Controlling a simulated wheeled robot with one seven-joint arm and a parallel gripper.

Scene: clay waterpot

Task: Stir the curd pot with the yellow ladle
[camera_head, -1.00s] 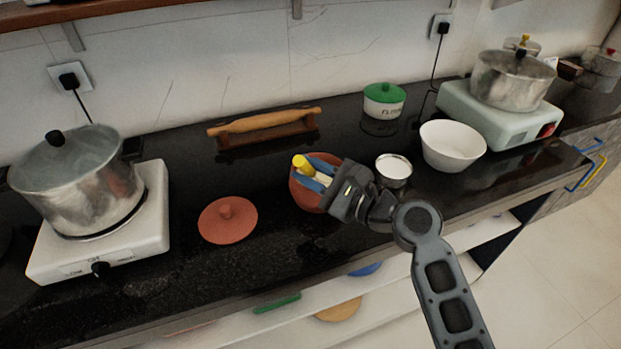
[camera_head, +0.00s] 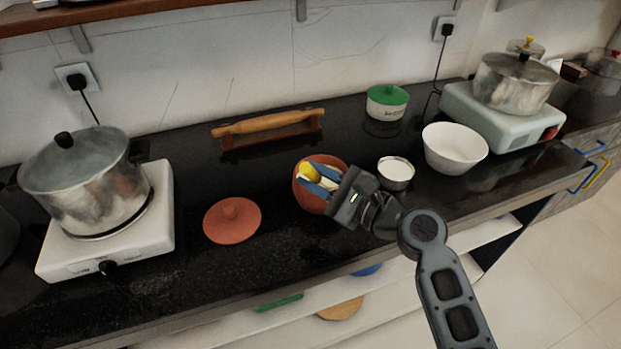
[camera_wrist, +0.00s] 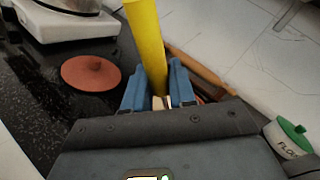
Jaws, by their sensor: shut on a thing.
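The orange clay curd pot (camera_head: 304,198) stands open near the middle of the black counter, with my gripper (camera_head: 317,180) over its mouth. The blue fingers are shut on the yellow ladle (camera_head: 309,171), whose rounded yellow end shows above the pot. In the wrist view, the ladle's yellow handle (camera_wrist: 147,45) rises between the two blue fingers (camera_wrist: 157,92). A little white shows by the fingers, but the ladle's lower end and most of the pot's inside are hidden.
The clay lid (camera_head: 232,220) lies left of the pot. A small metal bowl (camera_head: 396,171) and a white bowl (camera_head: 455,148) stand to the right. A rolling pin (camera_head: 268,123) is behind. A steel pot (camera_head: 84,185) sits on the left stove (camera_head: 112,248).

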